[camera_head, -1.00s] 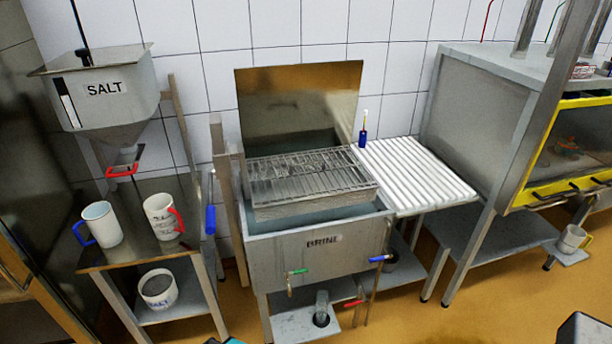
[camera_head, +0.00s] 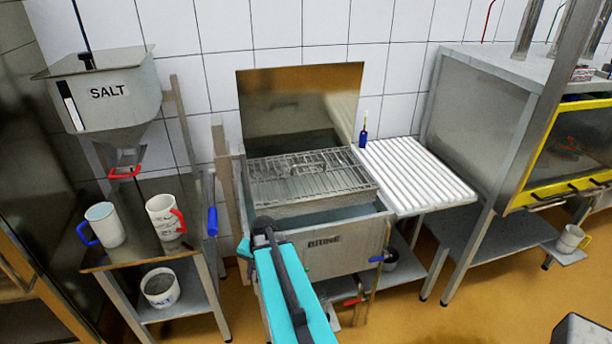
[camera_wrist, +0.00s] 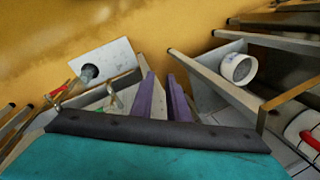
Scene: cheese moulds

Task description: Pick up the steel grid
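The steel grid (camera_head: 345,180) is a wire rack with a raised handle-like part on top. It lies across the top of the brine tank (camera_head: 365,240) in the head view, under the raised lid. My teal and black arm shows in front of the tank, below and nearer than the grid, and covers part of the tank's front. My gripper (camera_wrist: 162,82) shows in the wrist view as two purple fingers with a gap between them and nothing held. It points down toward the floor, apart from the grid, which is not visible in the wrist view.
The raised lid (camera_head: 300,105) stands behind the grid. A white ribbed drain board (camera_head: 415,175) and a blue bottle (camera_head: 363,137) are to the right. A shelf with two mugs, a salt hopper (camera_head: 105,95) and a white bucket (camera_head: 160,288) is at the left.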

